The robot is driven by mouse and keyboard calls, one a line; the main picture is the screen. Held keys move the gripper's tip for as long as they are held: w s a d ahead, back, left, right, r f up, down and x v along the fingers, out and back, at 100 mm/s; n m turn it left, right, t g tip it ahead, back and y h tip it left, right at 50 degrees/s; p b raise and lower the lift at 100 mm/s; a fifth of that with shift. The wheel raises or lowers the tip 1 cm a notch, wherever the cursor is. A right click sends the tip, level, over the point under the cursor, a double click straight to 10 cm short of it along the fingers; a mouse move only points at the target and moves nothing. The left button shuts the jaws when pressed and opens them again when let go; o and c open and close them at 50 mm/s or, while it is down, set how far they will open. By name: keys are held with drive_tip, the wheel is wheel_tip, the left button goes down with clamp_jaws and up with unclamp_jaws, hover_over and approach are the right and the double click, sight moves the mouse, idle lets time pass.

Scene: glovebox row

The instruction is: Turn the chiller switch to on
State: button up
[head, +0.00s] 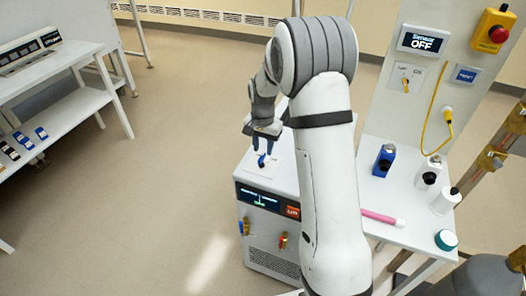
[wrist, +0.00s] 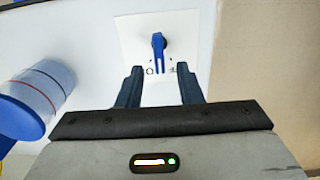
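The chiller (head: 262,228) is a white box with a dark display on its front. A switch with a blue lever (head: 262,160) sits on a white plate on its top. In the wrist view the lever (wrist: 159,50) points toward my gripper, with small marks on either side of its tip; I cannot tell which mark it is set to. My gripper (wrist: 160,82) is open and empty, its two dark fingers apart, with the lever between them and slightly beyond their tips. In the head view my gripper (head: 263,140) is over the plate; contact cannot be judged.
A blue-ended cylinder (wrist: 40,97) stands left of the switch in the wrist view. At right, a table holds bottles (head: 428,172) below a "Sensor OFF" panel (head: 421,41).

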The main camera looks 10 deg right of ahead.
sight(263, 154)
wheel_tip(263, 154, up, 5)
drive_tip(key=shift+r, duration=0.2)
idle(0.4)
drive_tip(key=shift+s+r, duration=0.15)
drive_tip(key=shift+r, duration=0.05)
drive_tip(key=s+r+n+t, duration=0.1)
drive_tip(key=s+r+n, duration=0.1)
drive_tip(key=s+r, duration=0.4)
drive_tip(key=s+r+n+t, duration=0.15)
drive_tip(key=s+r, duration=0.25)
drive_tip(key=s, duration=0.4)
drive_tip(key=s+n, duration=0.3)
drive_tip(key=s, duration=1.2)
drive_tip(key=shift+s+a+n, duration=0.15)
drive_tip(key=shift+a+n, duration=0.15)
drive_tip(key=shift+n, duration=0.05)
